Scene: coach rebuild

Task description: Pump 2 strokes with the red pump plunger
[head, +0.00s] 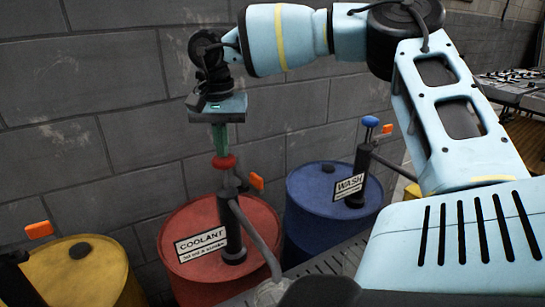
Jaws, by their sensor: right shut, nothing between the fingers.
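The red pump plunger (224,162) is a round red knob on a thin rod above the black pump body (233,230). This pump stands upright on the red drum (180,225), which has a COOLANT label (201,245). My right gripper (220,150) points straight down over the red knob, with its fingers shut and empty. The fingertips are at the top of the knob; I cannot tell whether they touch it. A short piece of rod shows below the knob. My left gripper is not in view.
A blue drum (305,195) with a blue-knobbed pump (370,122) and WASH label stands to the right. A yellow drum (95,275) is at lower left. Orange levers (39,230) stick out by the pumps. A grey block wall (90,150) is close behind the drums.

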